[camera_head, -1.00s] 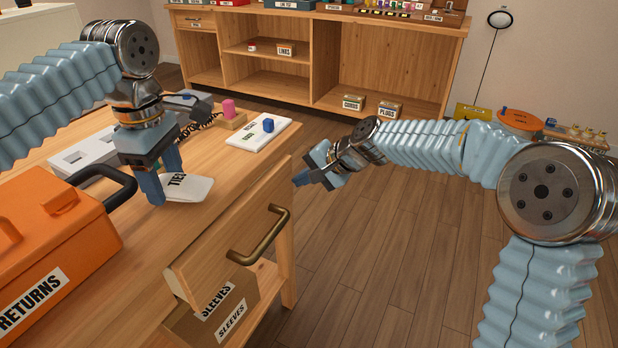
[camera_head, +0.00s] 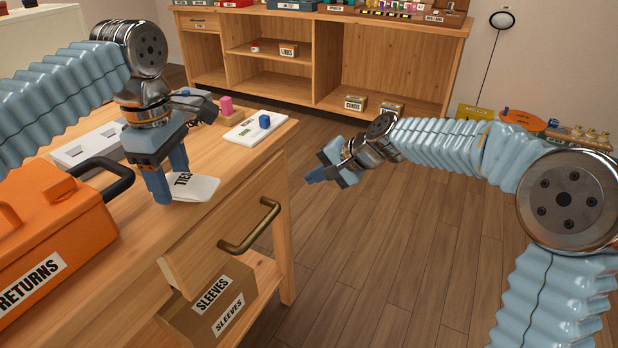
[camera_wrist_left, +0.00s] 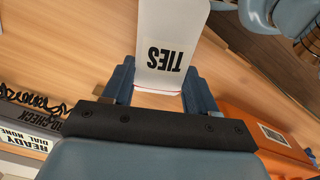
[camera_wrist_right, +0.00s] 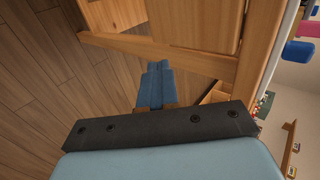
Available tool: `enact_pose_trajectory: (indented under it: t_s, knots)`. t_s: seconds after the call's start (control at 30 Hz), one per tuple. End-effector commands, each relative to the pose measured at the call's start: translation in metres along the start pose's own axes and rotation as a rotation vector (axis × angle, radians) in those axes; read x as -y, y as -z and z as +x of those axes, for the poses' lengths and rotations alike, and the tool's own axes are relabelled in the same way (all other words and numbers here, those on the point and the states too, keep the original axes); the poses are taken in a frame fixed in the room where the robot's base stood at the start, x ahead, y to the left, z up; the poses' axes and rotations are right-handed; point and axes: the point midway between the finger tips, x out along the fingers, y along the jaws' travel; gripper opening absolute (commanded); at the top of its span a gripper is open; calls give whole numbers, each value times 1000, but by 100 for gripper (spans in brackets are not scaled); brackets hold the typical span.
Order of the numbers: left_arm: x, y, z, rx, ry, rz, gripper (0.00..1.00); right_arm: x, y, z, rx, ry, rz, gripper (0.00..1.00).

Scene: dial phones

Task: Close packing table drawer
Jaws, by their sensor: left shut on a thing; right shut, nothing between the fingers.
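The packing table (camera_head: 105,300) has a wooden drawer with a plain front (camera_head: 228,228) and a brass bar handle (camera_head: 250,226). The drawer front stands slightly proud at its left end; the exact gap is hard to tell. My right gripper (camera_head: 314,176) is shut and empty, to the right of the drawer and apart from the handle. In the right wrist view its fingers (camera_wrist_right: 157,80) are together beside the wooden table. My left gripper (camera_head: 168,186) is shut on a white TIES packet (camera_head: 198,188) over the tabletop. The packet also shows between its fingers in the left wrist view (camera_wrist_left: 168,45).
An orange RETURNS box (camera_head: 50,245) stands on the table at left. A SLEEVES box (camera_head: 215,305) sits below the drawer. A white plate with a blue knob (camera_head: 256,127) lies at the table's far end. The floor (camera_head: 370,240) to the right is clear.

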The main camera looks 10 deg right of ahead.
Motion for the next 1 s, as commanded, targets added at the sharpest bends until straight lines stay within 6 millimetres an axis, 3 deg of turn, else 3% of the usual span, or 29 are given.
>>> enact_pose_trajectory:
  t_s: [0.3, 0.5, 0.73, 1.0]
  knots:
    - [0, 0, 2, 0, 0, -1, 28, 1, 0, -62, -2, 2, -1, 0]
    - [0, 1, 2, 0, 0, -1, 28, 0, 0, -84, 1, 0, 2, 0]
    - [0, 1, 3, 0, 0, -1, 28, -16, -13, -73, 92, 30, 149, 0]
    - [0, 1, 5, 0, 0, -1, 28, -44, -42, -50, 326, 162, 606, 0]
